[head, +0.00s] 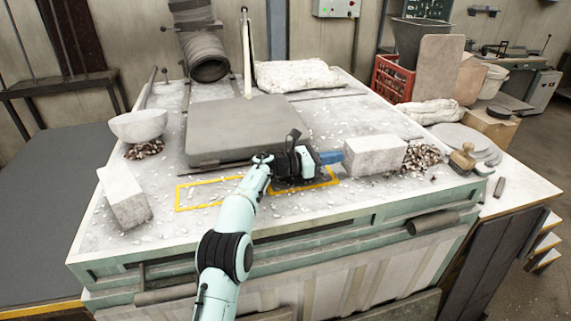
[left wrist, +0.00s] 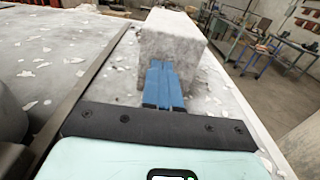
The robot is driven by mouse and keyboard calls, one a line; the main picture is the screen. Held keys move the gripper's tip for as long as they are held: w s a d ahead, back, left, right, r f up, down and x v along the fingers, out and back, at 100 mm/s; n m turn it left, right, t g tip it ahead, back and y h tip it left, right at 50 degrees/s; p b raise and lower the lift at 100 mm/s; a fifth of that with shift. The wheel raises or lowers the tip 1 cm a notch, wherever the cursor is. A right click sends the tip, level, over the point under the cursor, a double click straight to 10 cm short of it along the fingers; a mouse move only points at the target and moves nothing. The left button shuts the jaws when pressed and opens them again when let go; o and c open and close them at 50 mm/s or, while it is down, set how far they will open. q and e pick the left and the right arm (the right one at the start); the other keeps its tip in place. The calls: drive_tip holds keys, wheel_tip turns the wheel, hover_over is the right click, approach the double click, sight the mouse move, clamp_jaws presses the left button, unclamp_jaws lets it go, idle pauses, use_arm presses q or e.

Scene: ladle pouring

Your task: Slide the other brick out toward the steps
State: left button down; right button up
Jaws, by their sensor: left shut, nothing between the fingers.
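A pale, dusty brick (head: 374,155) lies on the right part of the workbench top (head: 240,222). In the left wrist view the same brick (left wrist: 174,36) stands straight ahead of the fingers. My left gripper (head: 331,157) is shut and empty. Its blue fingertips (left wrist: 162,78) are at the brick's left end face and seem to touch it. A second pale brick (head: 124,195) lies at the bench's left front. Wooden steps (head: 545,250) show beyond the bench's right side, low at the picture's edge. My right gripper is not in view.
Rubble (head: 424,156) lies just right of the right brick, with a wooden-handled tool (head: 462,157) and grey discs (head: 466,142) beyond. A grey slab (head: 240,130) sits behind my arm. Yellow outlines (head: 206,192) mark the bench front. A white bowl (head: 138,124) stands at left.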

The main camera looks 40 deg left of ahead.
use_arm(q)
drive_tip(key=b+v, duration=0.4)
drive_tip(key=v, duration=0.7)
drive_tip(key=shift+s+a+f, duration=0.1)
drive_tip(key=shift+s+a, duration=0.1)
drive_tip(key=shift+s, duration=0.15)
drive_tip(key=shift+s+a, duration=0.4)
drive_tip(key=shift+s, duration=0.1)
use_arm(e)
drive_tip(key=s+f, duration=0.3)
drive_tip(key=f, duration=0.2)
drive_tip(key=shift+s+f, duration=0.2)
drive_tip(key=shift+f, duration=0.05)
